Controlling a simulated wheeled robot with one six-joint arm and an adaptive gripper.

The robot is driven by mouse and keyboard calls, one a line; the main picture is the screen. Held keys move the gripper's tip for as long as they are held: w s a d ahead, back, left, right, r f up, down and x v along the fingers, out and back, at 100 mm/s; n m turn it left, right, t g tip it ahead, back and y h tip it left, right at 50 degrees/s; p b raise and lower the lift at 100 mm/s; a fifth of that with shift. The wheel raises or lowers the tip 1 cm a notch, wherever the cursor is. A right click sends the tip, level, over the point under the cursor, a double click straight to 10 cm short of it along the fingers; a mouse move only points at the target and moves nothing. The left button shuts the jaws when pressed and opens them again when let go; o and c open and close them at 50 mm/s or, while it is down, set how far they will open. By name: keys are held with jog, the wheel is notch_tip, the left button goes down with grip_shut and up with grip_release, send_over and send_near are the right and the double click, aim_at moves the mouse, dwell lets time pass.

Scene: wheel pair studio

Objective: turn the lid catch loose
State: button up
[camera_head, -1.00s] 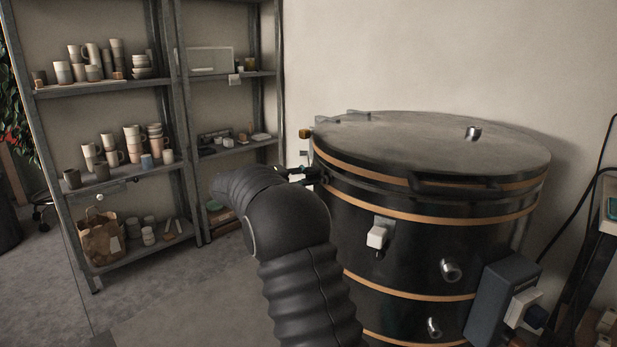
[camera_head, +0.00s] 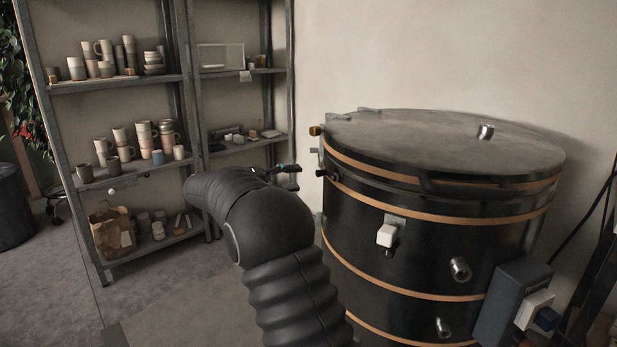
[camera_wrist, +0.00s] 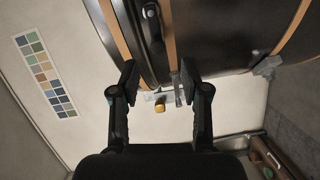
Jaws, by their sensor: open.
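The black kiln (camera_head: 400,275) stands at right with its round grey lid (camera_head: 430,140) down. I cannot tell for sure which is the lid catch. In the wrist view, the yellow knob (camera_wrist: 160,106) and a narrow grey metal piece (camera_wrist: 178,90) lie beyond and between my fingers. My gripper (camera_wrist: 160,78) is open and empty. In the head view my gripper (camera_head: 288,175) is left of the kiln rim, partly hidden by my arm.
A metal shelf (camera_head: 180,80) with cups and bowls stands at left. A white switch box (camera_head: 387,235) and round fittings (camera_head: 460,268) stick out of the kiln's front. A grey control box (camera_head: 508,300) is at lower right. A colour chart (camera_wrist: 45,75) shows in the wrist view.

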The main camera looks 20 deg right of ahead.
jog(key=a, duration=0.3)
jog(key=shift+s+a+r, duration=0.1)
jog(key=shift+a, duration=0.2)
dwell(0.6)
notch_tip(320, 180, down, 11)
jog(key=a+n+y, duration=0.1)
jog(key=n+y, duration=0.3)
jog(key=s+a+f+n+y, duration=0.15)
jog(key=s+f+y, duration=0.25)
jog(key=s, duration=0.4)
jog(key=s+a+r+m+t+y, duration=0.2)
jog(key=s+y, duration=0.2)
jog(key=s, duration=1.2)
jog(key=s+a+r+m+t+y, duration=0.2)
jog(key=s+y, duration=0.3)
jog(key=s, duration=1.1)
jog(key=shift+s+a+t, duration=0.15)
jog(key=shift+a+t, duration=0.25)
jog(key=shift+a, duration=0.3)
